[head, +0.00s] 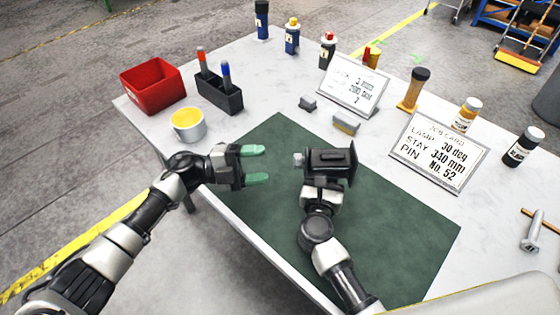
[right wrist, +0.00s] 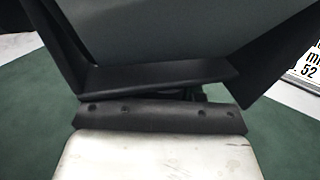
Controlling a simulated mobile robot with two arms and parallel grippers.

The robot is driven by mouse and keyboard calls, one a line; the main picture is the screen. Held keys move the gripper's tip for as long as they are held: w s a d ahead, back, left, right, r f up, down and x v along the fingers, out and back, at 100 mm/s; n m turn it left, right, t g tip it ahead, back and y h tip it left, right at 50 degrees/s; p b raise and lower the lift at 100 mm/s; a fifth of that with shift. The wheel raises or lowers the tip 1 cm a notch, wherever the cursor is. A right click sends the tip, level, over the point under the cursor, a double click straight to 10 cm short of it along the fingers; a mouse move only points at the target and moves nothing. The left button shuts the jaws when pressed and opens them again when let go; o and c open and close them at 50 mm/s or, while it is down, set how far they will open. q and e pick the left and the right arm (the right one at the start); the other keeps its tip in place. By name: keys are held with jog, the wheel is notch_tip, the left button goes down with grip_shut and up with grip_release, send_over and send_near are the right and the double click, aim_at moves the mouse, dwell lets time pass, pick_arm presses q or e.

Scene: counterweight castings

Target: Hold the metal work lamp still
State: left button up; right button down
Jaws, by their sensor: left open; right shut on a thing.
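The metal work lamp (head: 332,161) appears as a dark, boxy body with a flared plate on its right and a small silvery knob on its left. It is above the green mat (head: 270,205). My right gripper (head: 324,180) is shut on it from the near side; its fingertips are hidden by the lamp. In the right wrist view, the lamp's dark grey surface (right wrist: 165,35) fills the top. My left gripper (head: 255,164), with green fingertips, is open and empty, left of the lamp and apart from it, pointing toward it.
A yellow-filled cup (head: 188,125), red bin (head: 152,86) and black marker holder (head: 219,95) stand at the left. Two printed cards (head: 438,151) (head: 352,86), several bottles and small blocks stand behind the mat. A hammer-like tool (head: 533,232) lies at the right. The mat's right part is clear.

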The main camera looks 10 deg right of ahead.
pick_arm(q)
jog(key=shift+w+a+f, duration=0.1)
jog(key=shift+w+a, duration=0.05)
jog(key=shift+a, duration=1)
jog(key=shift+w+a+f, duration=0.1)
jog(key=shift+w+a, duration=0.05)
jog(key=shift+a, duration=1)
pick_arm(e)
jog(key=c, duration=0.7)
grip_release()
